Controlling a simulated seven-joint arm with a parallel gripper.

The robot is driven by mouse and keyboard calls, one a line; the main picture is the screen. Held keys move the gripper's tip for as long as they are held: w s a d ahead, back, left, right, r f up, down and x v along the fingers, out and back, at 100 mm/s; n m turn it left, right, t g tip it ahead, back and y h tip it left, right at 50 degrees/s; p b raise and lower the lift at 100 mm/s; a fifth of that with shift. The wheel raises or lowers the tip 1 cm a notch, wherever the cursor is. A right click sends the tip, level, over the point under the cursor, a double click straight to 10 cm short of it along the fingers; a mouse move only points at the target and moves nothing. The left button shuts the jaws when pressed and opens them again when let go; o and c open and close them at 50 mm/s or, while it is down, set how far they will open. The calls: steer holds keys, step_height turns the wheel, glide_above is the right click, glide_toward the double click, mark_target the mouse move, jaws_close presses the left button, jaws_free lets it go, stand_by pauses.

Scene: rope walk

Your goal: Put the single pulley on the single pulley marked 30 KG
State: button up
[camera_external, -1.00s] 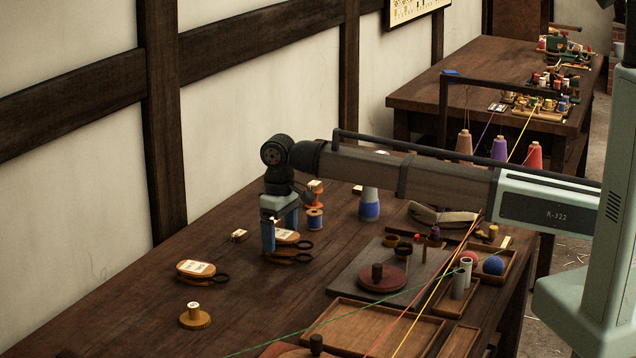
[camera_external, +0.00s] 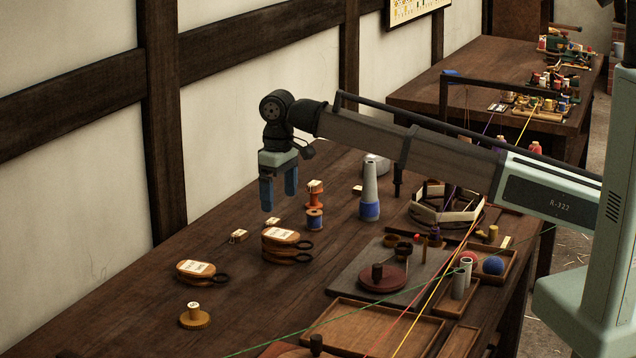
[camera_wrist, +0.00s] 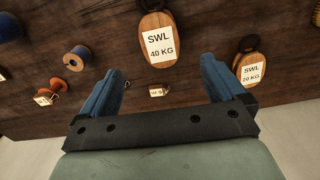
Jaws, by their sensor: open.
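Two wooden pulleys are stacked on the table; the upper pulley (camera_external: 281,236) carries a white label and rests on the lower pulley (camera_external: 284,256), whose label is covered. In the wrist view the upper pulley reads SWL 40 KG (camera_wrist: 158,42). Another single pulley (camera_external: 197,269) lies apart, nearer the camera; in the wrist view it reads SWL 20 KG (camera_wrist: 250,69). No 30 KG mark is visible. My gripper (camera_external: 279,200) is open and empty, above the stack and clear of it.
An orange spool (camera_external: 315,194) and a blue spool (camera_external: 315,219) stand beside the stack. A yellow disc piece (camera_external: 195,316) stands at the front. Trays and taut coloured strings lie to the right. The wall is close on the left.

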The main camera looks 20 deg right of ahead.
steer(key=shift+r, duration=1)
